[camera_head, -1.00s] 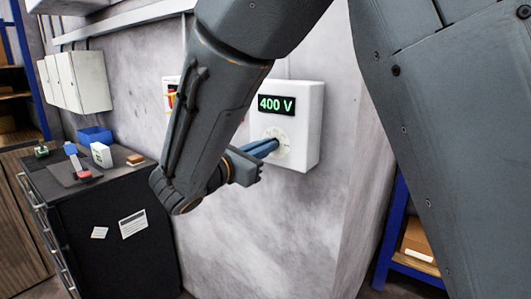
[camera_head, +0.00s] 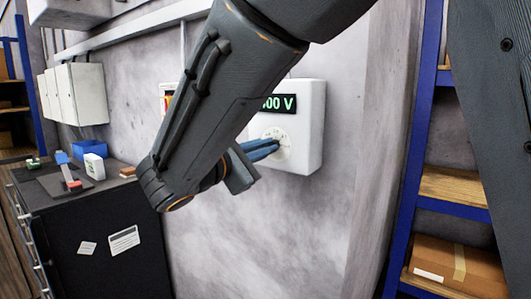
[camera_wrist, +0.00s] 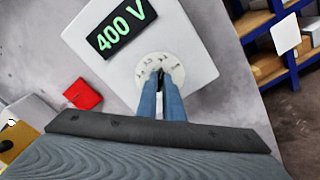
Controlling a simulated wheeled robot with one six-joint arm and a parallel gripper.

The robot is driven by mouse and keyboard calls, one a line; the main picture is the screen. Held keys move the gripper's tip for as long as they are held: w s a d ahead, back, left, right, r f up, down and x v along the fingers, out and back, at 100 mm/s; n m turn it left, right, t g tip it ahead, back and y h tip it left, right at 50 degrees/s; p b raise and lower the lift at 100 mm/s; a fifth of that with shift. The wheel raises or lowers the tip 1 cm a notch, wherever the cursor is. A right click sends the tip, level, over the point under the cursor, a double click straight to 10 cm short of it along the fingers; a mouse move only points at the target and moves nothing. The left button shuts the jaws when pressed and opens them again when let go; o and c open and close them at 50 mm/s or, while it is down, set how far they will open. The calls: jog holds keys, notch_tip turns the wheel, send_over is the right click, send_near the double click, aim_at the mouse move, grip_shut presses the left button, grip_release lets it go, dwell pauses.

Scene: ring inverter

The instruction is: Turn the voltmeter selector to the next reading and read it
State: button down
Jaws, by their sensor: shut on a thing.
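The voltmeter is a white box (camera_head: 308,135) on the grey wall. Its green display (camera_wrist: 115,31) reads 400 V in the wrist view; in the head view my arm covers the first digit. Below the display is a round white selector dial (camera_wrist: 172,66) with small dark marks, too small to read. My gripper (camera_wrist: 161,78) has its two blue fingers shut on the dark selector knob (camera_wrist: 160,72) at the dial's middle. In the head view the fingers (camera_head: 274,146) reach the dial from the left, and the knob is mostly hidden.
A black cabinet (camera_head: 110,245) with a white box (camera_head: 95,166), a blue bin (camera_head: 90,147) and small parts stands at left. Blue-framed shelving (camera_head: 412,150) with a cardboard box (camera_head: 455,265) is at right. A red item (camera_wrist: 83,94) is left of the meter in the wrist view.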

dwell(0.3)
jog(key=c, duration=1.9)
grip_release()
jog(key=b+v, duration=0.1)
jog(key=v, duration=0.6)
jog(key=shift+s+a, duration=0.2)
jog(key=shift+s, duration=0.15)
